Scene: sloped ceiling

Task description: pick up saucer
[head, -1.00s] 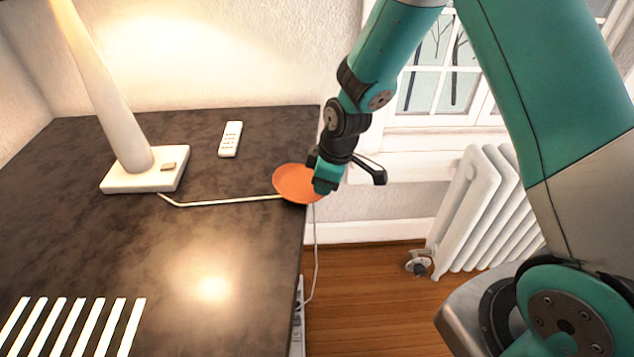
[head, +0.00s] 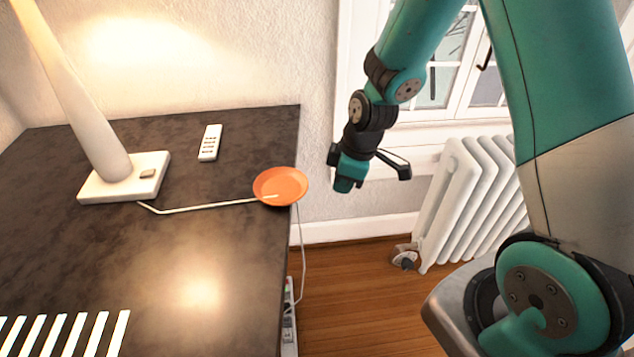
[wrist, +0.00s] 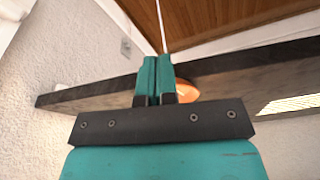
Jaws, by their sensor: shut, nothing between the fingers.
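The orange saucer (head: 280,186) lies on the dark desk (head: 190,240) at its right edge, in the head view. Its rim reaches the edge, and the lamp's white cord runs up to it. My gripper (head: 343,186) is to the right of the saucer, off the desk's edge and apart from it, with nothing held. In the wrist view the two teal fingers (wrist: 154,62) are together, and part of the saucer (wrist: 187,90) shows behind them to the right. The rest of it is hidden there by my gripper.
A white lamp (head: 125,178) and a white remote (head: 210,142) stand on the desk to the left of the saucer. A white radiator (head: 470,200) is below the window at right. Wooden floor (head: 350,275) is open between desk and radiator.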

